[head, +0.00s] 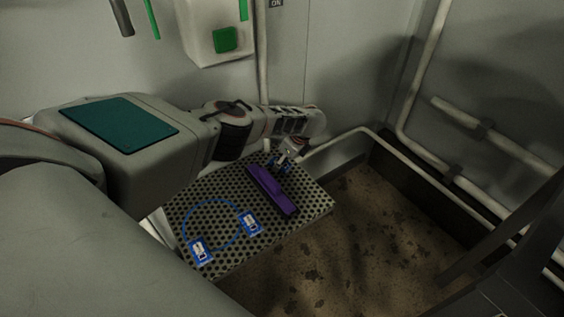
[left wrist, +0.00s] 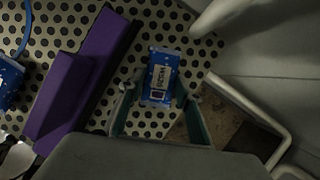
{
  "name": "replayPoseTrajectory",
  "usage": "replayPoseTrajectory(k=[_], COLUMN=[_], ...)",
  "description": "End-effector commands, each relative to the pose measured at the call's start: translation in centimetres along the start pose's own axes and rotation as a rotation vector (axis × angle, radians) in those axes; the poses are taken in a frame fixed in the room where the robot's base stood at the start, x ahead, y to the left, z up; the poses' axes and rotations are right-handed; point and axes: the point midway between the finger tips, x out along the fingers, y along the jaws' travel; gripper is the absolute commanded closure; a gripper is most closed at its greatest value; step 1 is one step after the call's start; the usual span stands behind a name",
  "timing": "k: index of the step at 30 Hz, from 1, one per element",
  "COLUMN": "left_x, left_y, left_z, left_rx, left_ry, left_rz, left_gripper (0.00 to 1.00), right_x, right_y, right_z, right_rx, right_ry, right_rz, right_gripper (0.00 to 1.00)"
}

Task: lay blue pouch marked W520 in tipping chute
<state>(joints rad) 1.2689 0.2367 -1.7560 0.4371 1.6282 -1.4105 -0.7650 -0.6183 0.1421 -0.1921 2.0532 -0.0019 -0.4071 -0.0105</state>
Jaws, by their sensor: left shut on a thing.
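A blue pouch (left wrist: 158,78) with a white label is between the fingers of my left gripper (left wrist: 158,112) in the left wrist view. Its sideways print is small and looks like W520. In the head view my left gripper (head: 287,156) is low over the far edge of the perforated shelf, shut on this pouch, which is mostly hidden there. A long purple angled piece (head: 272,190), apparently the tipping chute, lies on the shelf just in front of the gripper. It is left of the pouch in the wrist view (left wrist: 82,85). My right gripper is out of view.
Two more blue pouches lie on the perforated shelf (head: 180,215), one at the near left (head: 201,251) and one nearer the chute (head: 250,223). A blue ring (head: 188,214) is between them. White pipes (head: 350,133) run along the wall beyond. A stained floor lies right of the shelf.

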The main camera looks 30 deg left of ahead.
Motion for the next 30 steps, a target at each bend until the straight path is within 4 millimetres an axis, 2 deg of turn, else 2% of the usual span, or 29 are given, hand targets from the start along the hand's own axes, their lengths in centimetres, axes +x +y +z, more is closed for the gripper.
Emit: replayPoseTrajectory(k=[2,3,5,14,18,23,27,30], left_x=[0.5,0.5,0.4,0.3,-0.3,-3.1,-6.2,-8.2], left_y=[0.1,0.1,0.1,0.1,0.0,-0.2,-0.2,-0.1], left_z=[-0.2,-0.2,-0.1,-0.1,0.1,0.2,0.3,0.2], left_rx=[0.001,0.001,0.001,0.0,0.0,-0.002,-0.001,-0.001], left_ry=[0.0,0.0,0.0,0.0,-0.001,0.002,0.003,0.003], left_rz=[0.003,0.003,0.002,0.002,-0.001,-0.005,-0.006,-0.005], left_gripper=[0.87,0.63,0.49,0.49,0.49,0.49,0.49,0.49], right_x=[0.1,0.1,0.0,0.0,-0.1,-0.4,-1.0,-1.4], right_y=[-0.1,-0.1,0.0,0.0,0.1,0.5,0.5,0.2], right_z=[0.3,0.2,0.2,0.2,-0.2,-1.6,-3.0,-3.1], right_rx=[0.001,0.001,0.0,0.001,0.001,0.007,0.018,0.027], right_ry=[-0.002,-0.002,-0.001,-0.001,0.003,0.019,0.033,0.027], right_rz=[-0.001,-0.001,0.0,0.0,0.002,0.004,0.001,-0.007], right_gripper=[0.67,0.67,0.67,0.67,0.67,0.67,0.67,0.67])
